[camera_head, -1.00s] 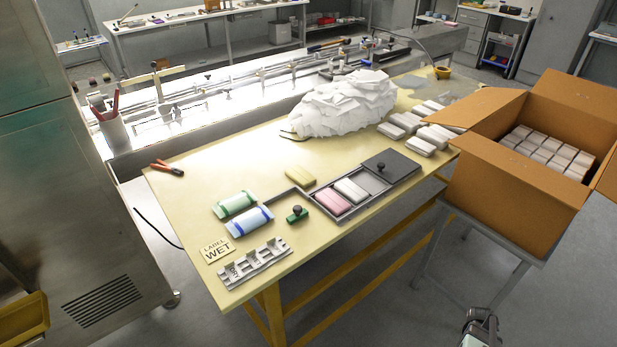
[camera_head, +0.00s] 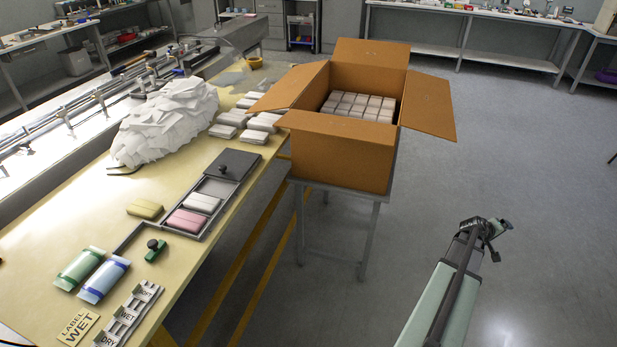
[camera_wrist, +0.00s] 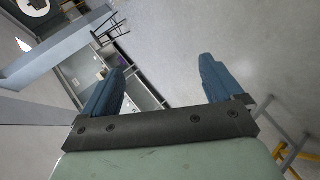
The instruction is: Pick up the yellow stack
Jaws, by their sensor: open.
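The yellow stack (camera_head: 145,208) lies on the table, left of the grey tray that holds a pink stack (camera_head: 185,221) and a white stack (camera_head: 202,203). My gripper (camera_head: 490,232) is at the lower right in the head view, over the floor, well away from the table and right of the box. In the wrist view my gripper (camera_wrist: 158,85) shows two blue fingers spread apart with nothing between them. The yellow stack is not in the wrist view.
An open cardboard box (camera_head: 340,152) of wrapped packs stands on a stand between my gripper and the table.

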